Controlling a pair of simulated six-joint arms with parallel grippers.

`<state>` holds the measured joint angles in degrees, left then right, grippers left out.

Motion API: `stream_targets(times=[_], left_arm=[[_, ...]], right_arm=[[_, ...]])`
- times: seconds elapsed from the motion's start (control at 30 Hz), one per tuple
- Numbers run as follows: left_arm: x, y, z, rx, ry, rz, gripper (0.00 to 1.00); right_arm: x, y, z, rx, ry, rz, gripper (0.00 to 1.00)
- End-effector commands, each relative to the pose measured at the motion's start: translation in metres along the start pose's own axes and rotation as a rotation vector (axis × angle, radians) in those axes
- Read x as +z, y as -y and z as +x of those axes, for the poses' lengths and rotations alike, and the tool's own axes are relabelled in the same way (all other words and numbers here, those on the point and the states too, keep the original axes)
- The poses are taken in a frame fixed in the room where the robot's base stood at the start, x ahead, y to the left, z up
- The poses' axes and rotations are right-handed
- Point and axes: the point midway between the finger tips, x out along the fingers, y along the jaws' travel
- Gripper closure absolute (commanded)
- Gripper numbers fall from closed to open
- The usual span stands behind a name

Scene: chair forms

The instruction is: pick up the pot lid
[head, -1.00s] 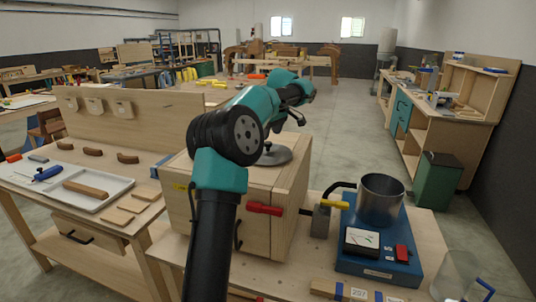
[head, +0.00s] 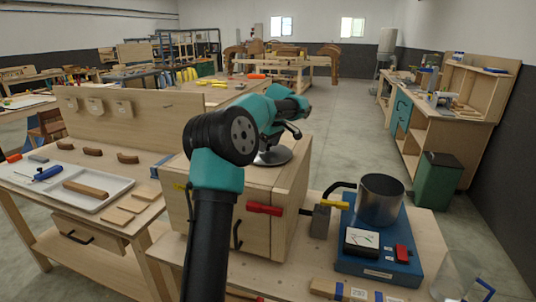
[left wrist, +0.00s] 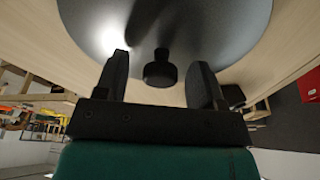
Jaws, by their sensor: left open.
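The pot lid (head: 273,156) is a grey metal disc lying on top of a wooden box (head: 180,205). Its black knob (left wrist: 160,69) shows in the left wrist view, with the grey disc (left wrist: 210,25) filling the top. My left gripper (head: 291,131) is over the lid in the head view, its fingertips partly hidden by the teal wrist. In the left wrist view the gripper (left wrist: 161,72) is open, one finger on each side of the knob with gaps visible. I cannot tell how far above the lid the fingertips are. My right gripper is not in view.
A metal pot (head: 380,200) stands on a blue device (head: 375,262) right of the box. A white tray (head: 118,186) lies on the left bench.

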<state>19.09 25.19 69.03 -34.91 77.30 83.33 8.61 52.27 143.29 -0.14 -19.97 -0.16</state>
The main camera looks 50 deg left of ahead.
Motion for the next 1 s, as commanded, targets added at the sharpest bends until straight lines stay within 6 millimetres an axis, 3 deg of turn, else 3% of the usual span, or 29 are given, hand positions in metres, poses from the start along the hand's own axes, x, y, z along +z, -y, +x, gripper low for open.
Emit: stream_targets(times=[0.2, 0.8, 1.0], left_arm=[[0.0000, 0.0000, -0.0001, 0.000, 0.000, 0.000, 0.39], [0.0000, 0.0001, -0.0002, 0.000, 0.000, 0.000, 0.97], [-0.0003, 0.0001, -0.0006, 0.000, 0.000, 0.000, 1.00]], right_arm=[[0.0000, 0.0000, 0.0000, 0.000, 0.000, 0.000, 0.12], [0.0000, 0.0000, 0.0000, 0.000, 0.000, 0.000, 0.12], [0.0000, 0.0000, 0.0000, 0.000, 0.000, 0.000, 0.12]])
